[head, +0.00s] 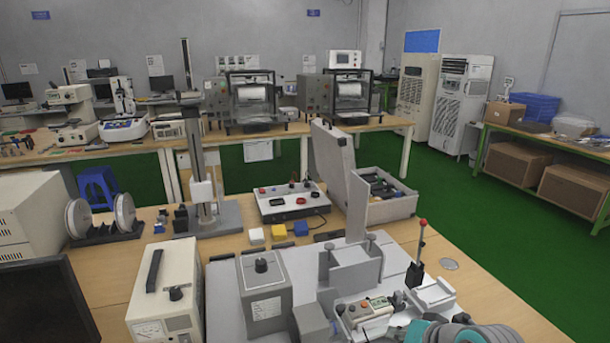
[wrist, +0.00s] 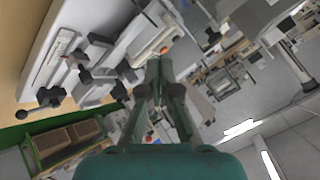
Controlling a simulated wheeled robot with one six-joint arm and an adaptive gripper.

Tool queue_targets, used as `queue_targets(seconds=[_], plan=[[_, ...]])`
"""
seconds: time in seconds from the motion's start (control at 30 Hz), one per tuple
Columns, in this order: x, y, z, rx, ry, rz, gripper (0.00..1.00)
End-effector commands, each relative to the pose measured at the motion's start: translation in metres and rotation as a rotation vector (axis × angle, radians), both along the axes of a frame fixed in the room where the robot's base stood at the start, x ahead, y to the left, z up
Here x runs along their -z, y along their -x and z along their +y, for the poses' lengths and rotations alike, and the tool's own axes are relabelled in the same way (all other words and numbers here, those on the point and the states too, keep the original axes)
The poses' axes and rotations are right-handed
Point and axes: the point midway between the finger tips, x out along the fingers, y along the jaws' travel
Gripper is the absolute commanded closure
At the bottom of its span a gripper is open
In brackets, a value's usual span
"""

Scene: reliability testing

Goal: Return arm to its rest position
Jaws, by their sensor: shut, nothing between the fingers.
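My gripper (wrist: 157,66) shows in the wrist view with its two teal fingers together at the tips. Nothing shows between them. The wrist view is strongly tilted, with ceiling lights at its lower right. In the head view, teal and grey parts of my arm (head: 462,332) show at the bottom right, low over the front of the near bench (head: 500,300). The fingertips cannot be made out in the head view. I cannot tell how far the fingertips are from the bench fixtures.
A lever with a red knob (head: 422,224) stands beside my arm. A grey clamp fixture (head: 350,280), a grey box with a knob (head: 264,286) and an open grey case (head: 385,207) crowd the bench. Green floor (head: 445,190) lies open at the right.

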Motion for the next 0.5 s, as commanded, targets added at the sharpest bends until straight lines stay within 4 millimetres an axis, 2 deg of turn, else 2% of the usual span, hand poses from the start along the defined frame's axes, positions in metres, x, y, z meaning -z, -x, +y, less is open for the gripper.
queue_targets(seconds=[0.27, 0.5], plan=[[0.021, 0.008, 0.003, 0.011, -0.001, -0.020, 1.00], [0.049, 0.021, 0.006, 0.028, 0.006, -0.050, 1.00]])
